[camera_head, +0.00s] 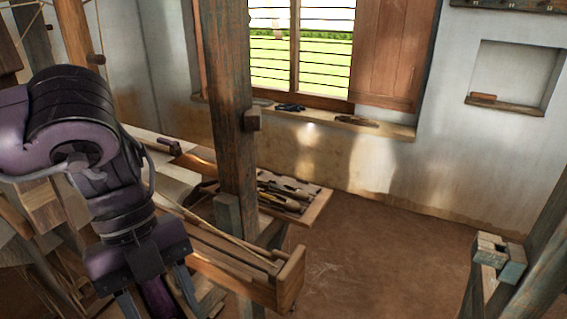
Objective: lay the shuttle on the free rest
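Several long, shuttle-like wooden pieces (285,194) lie side by side on a wooden board (318,205) behind the dark post. I cannot tell which of them is the shuttle, or which rest is free. My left gripper (158,304) hangs at the bottom left, over the loom's near side. Its two fingers stand well apart, with their tips near or past the lower frame edge. A dark purple shape shows between them; I cannot make out what it is. My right gripper is not in view.
An upright post (232,120) stands between my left arm and the board. A long wooden trough (235,262) runs below it. Small things (357,121) lie on the window sill. A wall niche (515,72) holds a small wooden piece (483,97).

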